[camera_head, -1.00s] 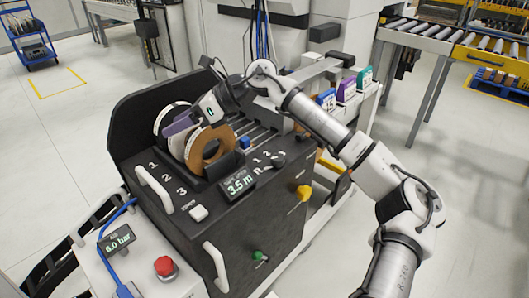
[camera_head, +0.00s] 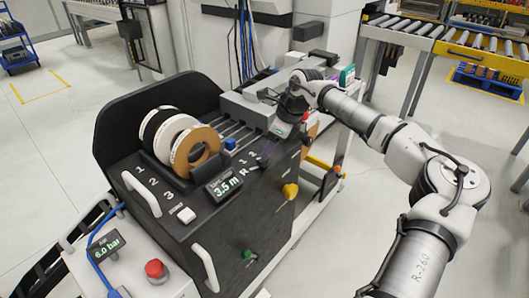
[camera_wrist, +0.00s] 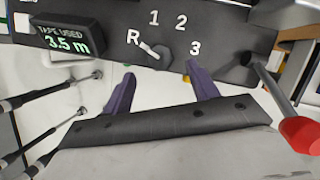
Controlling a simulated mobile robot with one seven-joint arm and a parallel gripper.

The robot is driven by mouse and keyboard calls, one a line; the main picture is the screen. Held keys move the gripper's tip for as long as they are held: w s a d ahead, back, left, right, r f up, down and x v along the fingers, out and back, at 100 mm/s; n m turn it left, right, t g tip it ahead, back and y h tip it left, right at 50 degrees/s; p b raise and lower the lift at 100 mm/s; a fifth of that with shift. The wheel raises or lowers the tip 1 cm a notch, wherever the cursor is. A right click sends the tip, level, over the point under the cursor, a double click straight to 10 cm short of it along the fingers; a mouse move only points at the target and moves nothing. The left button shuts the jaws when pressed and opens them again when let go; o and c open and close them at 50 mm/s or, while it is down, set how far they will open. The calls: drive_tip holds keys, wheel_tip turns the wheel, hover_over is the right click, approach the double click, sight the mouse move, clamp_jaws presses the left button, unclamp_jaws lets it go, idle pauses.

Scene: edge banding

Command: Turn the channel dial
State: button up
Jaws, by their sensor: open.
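The channel dial (camera_wrist: 157,56) is a dark knob with a white pointer, on the black panel in the wrist view. Its pointer points up-left towards the R mark; 1, 2 and 3 are printed above and to the right. My gripper (camera_wrist: 161,71) is open and empty, with its two purple fingers apart on either side of the dial in the picture. I cannot tell whether they touch it. In the head view my gripper (camera_head: 264,158) points down over the panel's right end, hiding most of the dial there.
The display (camera_head: 223,186) reads 3.5 m, left of the dial. Tape reels (camera_head: 197,153) stand behind it. A yellow knob (camera_head: 290,191) and a green one (camera_head: 249,254) are on the front.

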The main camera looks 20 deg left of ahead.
sight(263, 161)
drive_tip(key=shift+p+x, duration=0.3)
drive_tip(key=shift+x, duration=2.2)
drive_tip(key=c, duration=1)
